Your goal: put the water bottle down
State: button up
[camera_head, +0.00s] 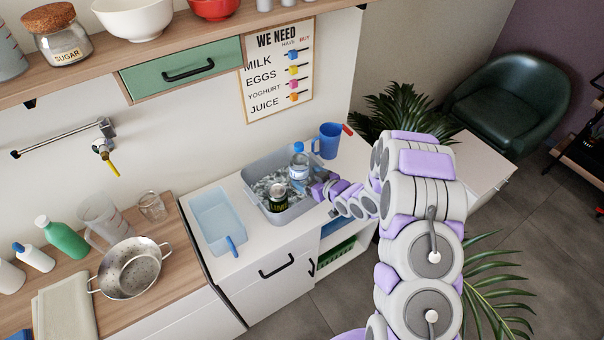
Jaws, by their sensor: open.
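The water bottle (299,162) is clear with a blue cap and a pale label. It is upright at the right side of a grey tub (249,177) of ice, and its lower end is partly hidden, so I cannot tell what it rests on. My gripper (316,190) is open, low and just right of the bottle. The picture is too small to tell whether the fingers touch the bottle.
A dark can (278,197) stands in the ice. A blue jug (328,141) stands behind the tub, and a light blue tray (215,220) lies to its left. A steel colander (130,268) is on the wooden counter. A shelf with a green drawer (182,71) hangs above.

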jog(key=s+d+r+m+g+h, duration=0.1)
jog(key=s+d+r+h, duration=0.2)
jog(key=d+r, duration=0.3)
jog(key=s+d+r+m+h, duration=0.15)
jog(key=d+r+h, duration=0.25)
jog(key=d, duration=0.4)
jog(key=s+d+r+m+g+h, duration=0.25)
jog(key=s+d+r, duration=0.4)
jog(key=s, duration=0.35)
jog(key=s+a+r+m+g, duration=0.1)
jog(key=s+a+r+g, duration=0.1)
jog(key=s, duration=0.9)
jog(key=s+a+r+m+g, duration=0.1)
jog(key=s+r, duration=0.4)
jog(key=s, duration=0.5)
jog(key=s+a+r+m+g, duration=0.1)
jog(key=s+a+r+g, duration=0.2)
jog(key=s, duration=0.8)
jog(key=shift+s+a+r+m+g, duration=0.2)
jog(key=shift+s+r+m+g, duration=0.15)
jog(key=shift+g, duration=0.7)
jog(key=shift+f+b, duration=0.75)
jog(key=shift+f, duration=0.15)
